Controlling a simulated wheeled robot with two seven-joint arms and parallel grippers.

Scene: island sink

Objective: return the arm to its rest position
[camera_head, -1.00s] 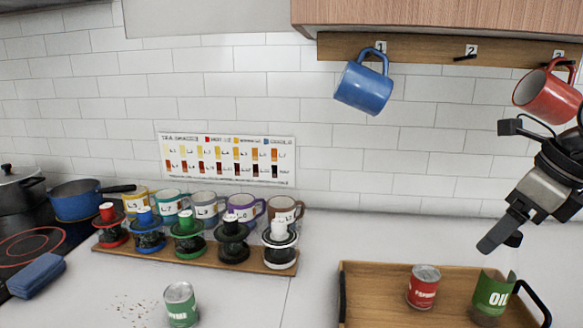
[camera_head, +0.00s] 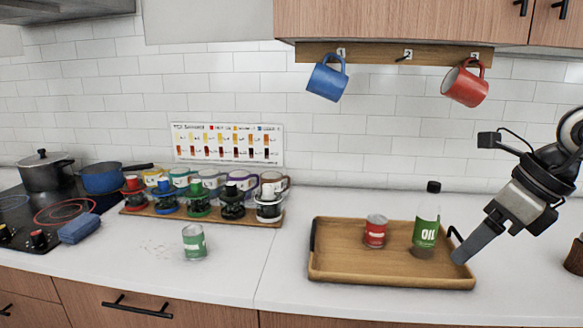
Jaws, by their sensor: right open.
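My right arm comes in from the right edge, and its gripper (camera_head: 462,255) points down and left at the right side of the wooden tray (camera_head: 345,265). It looks empty, and one finger shows clearly. In the picture the fingertip overlaps the tray's right handle area; I cannot tell whether they touch. My left gripper is not in view.
A blue mug (camera_head: 327,77) and a red mug (camera_head: 465,84) hang above. A stove with pots is at left.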

